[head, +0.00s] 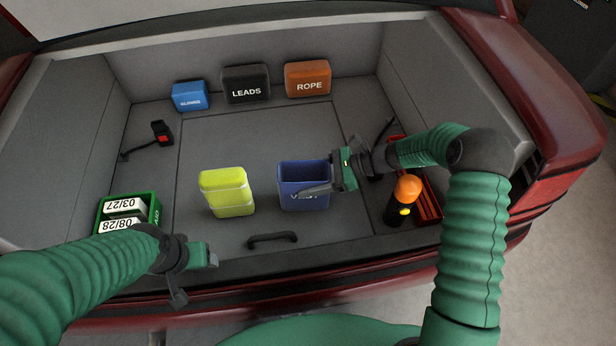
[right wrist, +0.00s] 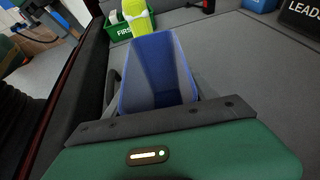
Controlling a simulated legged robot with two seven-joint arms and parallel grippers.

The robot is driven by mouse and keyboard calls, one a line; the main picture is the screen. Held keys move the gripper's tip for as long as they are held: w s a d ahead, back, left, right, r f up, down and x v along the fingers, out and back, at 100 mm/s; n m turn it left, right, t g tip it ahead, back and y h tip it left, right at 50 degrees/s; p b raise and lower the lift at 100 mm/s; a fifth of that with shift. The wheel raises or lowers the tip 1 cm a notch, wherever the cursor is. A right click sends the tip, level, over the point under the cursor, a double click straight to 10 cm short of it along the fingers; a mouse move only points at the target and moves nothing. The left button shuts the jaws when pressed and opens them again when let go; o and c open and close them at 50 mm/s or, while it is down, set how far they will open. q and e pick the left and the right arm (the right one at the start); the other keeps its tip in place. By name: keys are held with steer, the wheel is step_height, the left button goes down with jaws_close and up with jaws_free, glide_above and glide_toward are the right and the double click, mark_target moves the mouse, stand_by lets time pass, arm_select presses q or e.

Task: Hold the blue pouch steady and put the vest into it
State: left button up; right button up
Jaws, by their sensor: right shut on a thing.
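The blue pouch (head: 303,197) stands upright on the trunk floor with its mouth open upward. In the right wrist view the pouch (right wrist: 155,75) looks empty inside. My right gripper (head: 320,188) is shut on the pouch from its right side. The yellow-green vest (head: 227,192) is a folded upright block just left of the pouch, apart from it. It also shows beyond the pouch in the right wrist view (right wrist: 138,18). My left gripper (head: 212,257) is empty near the trunk's front edge, below and left of the vest; its finger opening is not clear.
A green first-aid box (head: 157,212) with dated packs stands at the left. Blue (head: 189,96), black LEADS (head: 246,84) and orange ROPE (head: 307,78) bags line the back. An orange-topped lamp (head: 407,190) and red tray (head: 430,200) are at right. A floor handle (head: 272,238) lies in front.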

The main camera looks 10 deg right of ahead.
mark_target(224, 186)
arm_select(q)
steer(key=shift+r+p, duration=0.35)
steer(key=shift+o, duration=0.4)
stand_by(1.0)
